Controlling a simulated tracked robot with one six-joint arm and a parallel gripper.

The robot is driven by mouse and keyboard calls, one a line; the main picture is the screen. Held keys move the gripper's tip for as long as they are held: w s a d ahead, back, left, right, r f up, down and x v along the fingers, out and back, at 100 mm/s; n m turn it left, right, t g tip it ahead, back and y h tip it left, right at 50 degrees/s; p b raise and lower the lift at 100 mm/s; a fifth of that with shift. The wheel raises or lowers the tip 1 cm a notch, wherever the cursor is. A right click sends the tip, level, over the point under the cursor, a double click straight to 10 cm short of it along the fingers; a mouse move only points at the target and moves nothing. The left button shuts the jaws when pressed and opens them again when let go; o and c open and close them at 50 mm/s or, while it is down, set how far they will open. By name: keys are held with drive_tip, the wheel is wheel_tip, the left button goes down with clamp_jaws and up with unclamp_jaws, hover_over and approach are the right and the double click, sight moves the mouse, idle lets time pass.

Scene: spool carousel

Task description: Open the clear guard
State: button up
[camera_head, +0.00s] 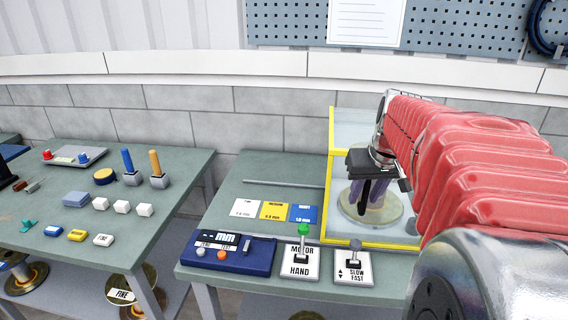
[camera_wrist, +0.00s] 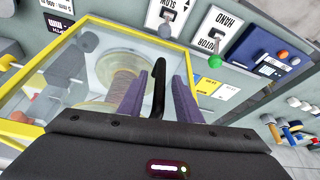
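The clear guard (camera_head: 330,165) is a see-through box with a yellow frame at the right of the nearer table. It appears shut over a spool on a round disc (camera_head: 352,212). In the wrist view the guard's yellow frame (camera_wrist: 38,128) surrounds the spool (camera_wrist: 122,85). A black upright bar (camera_wrist: 159,62), seemingly the guard's handle, stands between my gripper's fingers. My gripper (camera_head: 374,200) has purple fingers, pointing down over the guard. In the wrist view its fingers (camera_wrist: 160,88) are apart, with narrow gaps beside the bar. Contact with the bar cannot be made out.
A motor/hand switch with a green knob (camera_head: 303,230) and a slow/fast lever (camera_head: 356,247) stand before the guard. A blue measuring unit (camera_head: 228,252) and three cards (camera_head: 273,211) lie left. A second table (camera_head: 75,215) holds small blocks and tools.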

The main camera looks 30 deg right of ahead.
drive_tip(key=shift+c, duration=0.7)
clamp_jaws()
drive_tip(key=shift+a, duration=0.1)
